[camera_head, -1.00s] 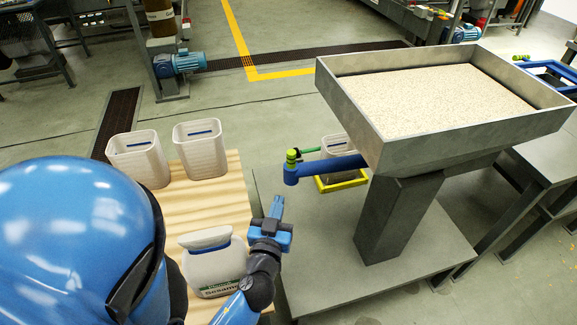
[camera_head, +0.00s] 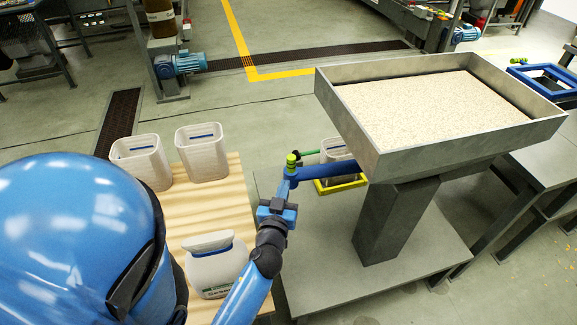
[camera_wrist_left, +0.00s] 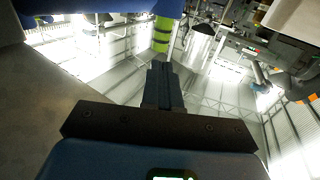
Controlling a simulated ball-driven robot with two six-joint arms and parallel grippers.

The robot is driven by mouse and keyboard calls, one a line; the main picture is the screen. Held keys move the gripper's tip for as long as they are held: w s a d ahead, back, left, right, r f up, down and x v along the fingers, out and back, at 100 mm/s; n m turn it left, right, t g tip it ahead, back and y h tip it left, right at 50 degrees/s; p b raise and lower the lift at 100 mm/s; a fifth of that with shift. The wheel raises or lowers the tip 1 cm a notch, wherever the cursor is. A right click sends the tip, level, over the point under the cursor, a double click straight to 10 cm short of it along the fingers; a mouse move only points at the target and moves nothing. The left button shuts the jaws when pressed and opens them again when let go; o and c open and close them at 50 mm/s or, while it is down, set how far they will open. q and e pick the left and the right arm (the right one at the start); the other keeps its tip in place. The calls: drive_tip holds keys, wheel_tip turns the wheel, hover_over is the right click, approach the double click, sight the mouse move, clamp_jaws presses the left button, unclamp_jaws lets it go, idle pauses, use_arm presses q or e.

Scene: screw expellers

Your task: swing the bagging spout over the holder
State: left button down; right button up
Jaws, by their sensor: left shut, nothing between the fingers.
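The bagging spout (camera_head: 328,171) is a blue pipe reaching left from under the hopper, with a green-and-yellow piece (camera_head: 291,160) and a thin green bar at its outer end. The spout's outer end stands left of the holder (camera_head: 341,187), a yellow frame with a pale bag or bin (camera_head: 335,149) in it, partly hidden behind the pipe. My left gripper (camera_head: 284,187) is shut and empty, close to the spout's outer end; whether it touches cannot be told. In the wrist view my left gripper (camera_wrist_left: 162,72) points toward the green-and-yellow piece (camera_wrist_left: 162,33). My right gripper is not in view.
The grey hopper (camera_head: 470,133) full of pale seed stands on a thick post over a grey platform (camera_head: 400,270). A wooden pallet (camera_head: 218,218) at left bears two open pale containers and a lidded one (camera_head: 214,266). Open floor lies behind.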

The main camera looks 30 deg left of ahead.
sight(290, 163)
use_arm(q)
drive_tip(key=p+x, duration=0.1)
drive_tip(key=x, duration=0.6)
drive_tip(key=shift+p, duration=0.3)
